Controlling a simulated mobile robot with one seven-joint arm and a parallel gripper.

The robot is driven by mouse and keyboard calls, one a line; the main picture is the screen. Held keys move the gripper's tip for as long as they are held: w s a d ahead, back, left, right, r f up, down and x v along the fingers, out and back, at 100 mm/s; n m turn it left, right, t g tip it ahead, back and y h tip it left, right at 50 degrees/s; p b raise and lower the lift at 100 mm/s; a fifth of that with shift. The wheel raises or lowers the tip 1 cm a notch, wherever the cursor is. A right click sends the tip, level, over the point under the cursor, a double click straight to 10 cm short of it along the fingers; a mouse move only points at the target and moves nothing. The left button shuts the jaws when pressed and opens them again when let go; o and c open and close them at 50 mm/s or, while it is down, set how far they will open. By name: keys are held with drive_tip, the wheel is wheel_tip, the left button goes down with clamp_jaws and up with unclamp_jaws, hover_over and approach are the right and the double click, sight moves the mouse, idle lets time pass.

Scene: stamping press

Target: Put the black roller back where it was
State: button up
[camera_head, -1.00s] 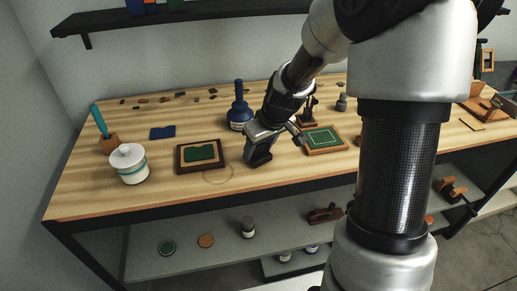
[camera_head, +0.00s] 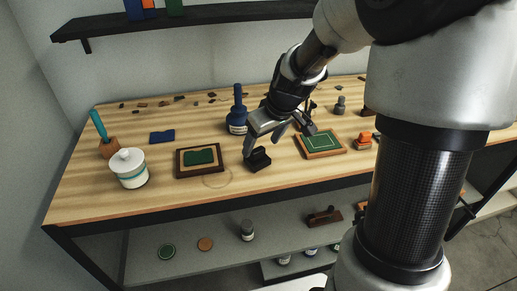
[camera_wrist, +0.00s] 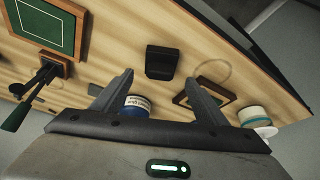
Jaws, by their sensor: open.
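A small black block-like piece (camera_head: 259,161) stands on the wooden bench near its front edge, right of a faint ring mark. It looks like the black roller, but its exact shape is hard to tell. It also shows in the wrist view (camera_wrist: 162,61), just beyond the fingertips and centred between them. My gripper (camera_head: 262,147) is open and empty, just above and behind the black piece, apart from it. In the wrist view, both fingers of my gripper (camera_wrist: 160,80) are spread wide.
A framed green pad (camera_head: 200,157) lies to the left and a wood-framed green board (camera_head: 321,143) to the right. A blue-handled bottle (camera_head: 238,112) stands behind my gripper. A dark stand with a lever (camera_wrist: 45,75) and a white lidded jar (camera_head: 129,168) are nearby.

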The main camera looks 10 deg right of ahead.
drive_tip(key=v, duration=0.6)
drive_tip(key=s+a+r+m+t+p, duration=0.1)
drive_tip(key=s+a+r+p, duration=0.3)
drive_tip(key=r, duration=0.5)
drive_tip(key=s+a+r+m+t+p, duration=0.1)
drive_tip(key=s+r+m+p, duration=0.1)
drive_tip(key=s+r+p, duration=0.5)
drive_tip(key=s+d+r+m+h, duration=0.1)
drive_tip(key=s+r, duration=0.3)
drive_tip(key=s, duration=0.4)
drive_tip(key=shift+s+d+h, duration=0.25)
drive_tip(key=shift+d+h, duration=0.05)
drive_tip(key=shift+d, duration=0.5)
